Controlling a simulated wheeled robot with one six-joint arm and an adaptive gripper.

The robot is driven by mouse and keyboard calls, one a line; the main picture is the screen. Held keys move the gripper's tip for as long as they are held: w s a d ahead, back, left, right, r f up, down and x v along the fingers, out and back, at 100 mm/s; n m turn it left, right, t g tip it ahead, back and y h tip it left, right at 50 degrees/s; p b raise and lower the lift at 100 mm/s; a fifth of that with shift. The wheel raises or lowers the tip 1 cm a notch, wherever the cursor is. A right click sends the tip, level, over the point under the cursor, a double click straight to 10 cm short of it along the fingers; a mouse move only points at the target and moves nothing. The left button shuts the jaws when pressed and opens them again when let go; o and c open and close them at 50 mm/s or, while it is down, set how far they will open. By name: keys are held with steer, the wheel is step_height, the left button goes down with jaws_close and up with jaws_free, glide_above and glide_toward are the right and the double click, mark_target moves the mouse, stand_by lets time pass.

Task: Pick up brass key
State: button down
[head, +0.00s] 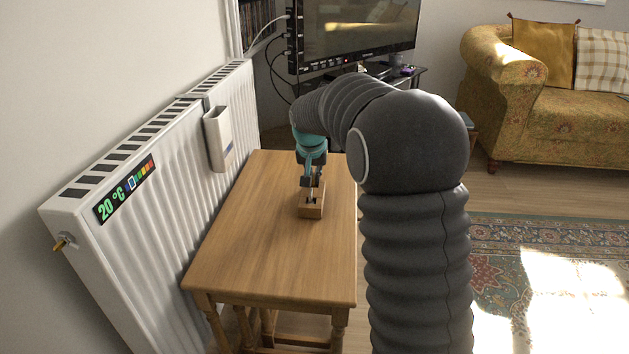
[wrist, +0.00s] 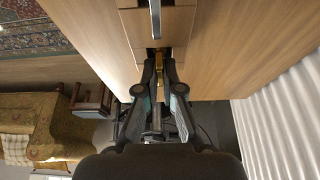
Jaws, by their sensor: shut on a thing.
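My gripper (head: 312,190) points down over a small wooden block (head: 310,211) on the wooden table (head: 255,235). In the wrist view its fingertips (wrist: 158,56) are close together at the block's (wrist: 128,22) edge. They are shut on a small brass-coloured piece, the brass key (wrist: 159,64). Most of the key is hidden by the fingers, and I cannot tell whether it still touches the block. A silver metal strip (wrist: 155,16) shows at the block beyond the fingertips.
A white radiator (head: 150,190) with a small light holder (head: 218,138) hung on it runs along the table's left side. A television (head: 355,35) stands behind, and a patterned sofa (head: 545,110) at the back right. The near part of the tabletop is clear.

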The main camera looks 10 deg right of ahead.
steer(key=shift+r, duration=0.1)
steer(key=shift+r, duration=0.55)
steer(key=s+d+r+p, duration=0.3)
steer(key=d+r, duration=0.1)
steer(key=r, duration=0.4)
steer(key=s+d+r+p, duration=0.4)
steer(key=d+r, duration=0.1)
steer(key=r, duration=0.2)
steer(key=shift+d+r, duration=0.2)
steer(key=shift+r, duration=0.2)
